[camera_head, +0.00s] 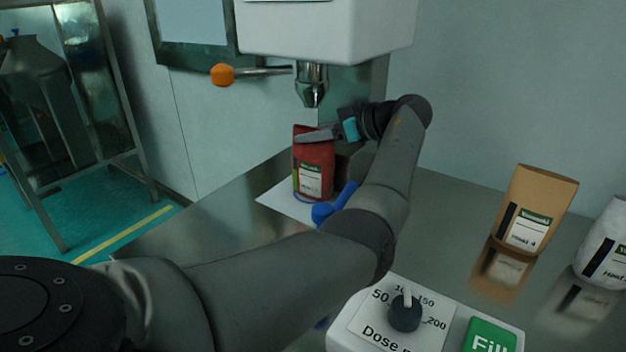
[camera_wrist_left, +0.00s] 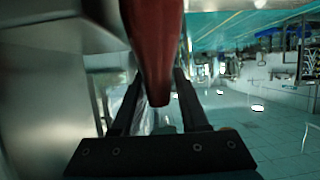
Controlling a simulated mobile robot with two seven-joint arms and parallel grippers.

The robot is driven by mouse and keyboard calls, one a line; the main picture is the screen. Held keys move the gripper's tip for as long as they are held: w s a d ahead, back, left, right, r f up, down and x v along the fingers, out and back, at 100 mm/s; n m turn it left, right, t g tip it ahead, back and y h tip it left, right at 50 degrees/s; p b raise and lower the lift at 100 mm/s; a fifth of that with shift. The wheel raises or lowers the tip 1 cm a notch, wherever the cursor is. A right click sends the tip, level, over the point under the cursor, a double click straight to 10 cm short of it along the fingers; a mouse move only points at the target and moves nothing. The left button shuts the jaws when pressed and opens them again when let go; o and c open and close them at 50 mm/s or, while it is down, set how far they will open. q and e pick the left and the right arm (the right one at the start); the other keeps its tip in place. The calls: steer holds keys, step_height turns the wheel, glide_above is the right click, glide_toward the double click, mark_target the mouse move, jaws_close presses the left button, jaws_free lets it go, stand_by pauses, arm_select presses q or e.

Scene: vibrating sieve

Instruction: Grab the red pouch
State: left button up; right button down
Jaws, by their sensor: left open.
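The red pouch (camera_head: 313,168) stands upright on a white sheet, below the metal nozzle of the dispenser. It has a white label low on its front. My left gripper (camera_head: 318,134) reaches it from the right, with a finger lying across the front of its upper part. In the left wrist view the pouch (camera_wrist_left: 155,45) is between the two spread fingers, and a gap shows beside it. The jaws are open around the pouch, and I cannot tell whether either finger touches it. My right gripper is in neither view.
The dispenser (camera_head: 325,28) with its nozzle (camera_head: 312,86) hangs just above the pouch. A brown pouch (camera_head: 535,210) and a white pouch (camera_head: 608,250) stand at the right of the metal table. A dose control box (camera_head: 395,325) sits at the front. A blue object (camera_head: 334,206) lies near the red pouch.

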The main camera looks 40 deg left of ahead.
arm_select(q)
jaws_close()
stand_by(0.3)
steer(key=shift+f, duration=0.1)
stand_by(1.0)
